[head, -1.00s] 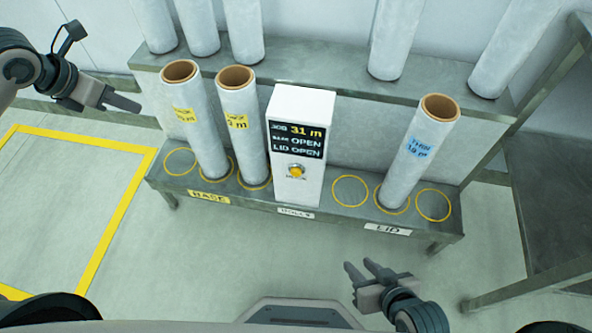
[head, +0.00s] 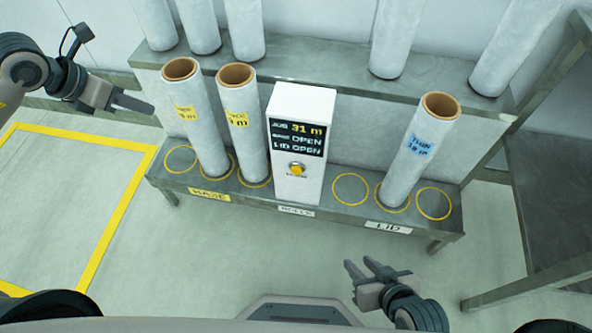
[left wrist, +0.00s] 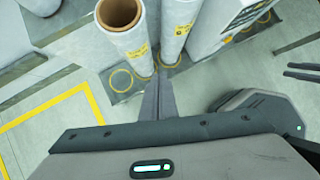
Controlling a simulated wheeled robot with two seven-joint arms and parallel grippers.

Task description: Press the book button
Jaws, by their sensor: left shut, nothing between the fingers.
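The white control box (head: 301,145) stands on the low grey bench. Its dark display (head: 297,139) reads "31 m" on the job line, and "OPEN" on the base and lid lines. A round yellow button (head: 297,169) sits below the display. My left gripper (head: 152,108) is shut and empty, left of the rolls and well apart from the box; its fingers also show in the left wrist view (left wrist: 158,100). My right gripper (head: 358,268) is open and empty, low in front of the bench. The box (left wrist: 222,22) is partly visible in the left wrist view.
Two rolls with yellow labels (head: 196,120) (head: 243,125) stand on the bench's base side, between my left gripper and the box. A blue-labelled roll (head: 418,150) stands on the lid side. More rolls stand on the shelf behind. The floor in front is clear.

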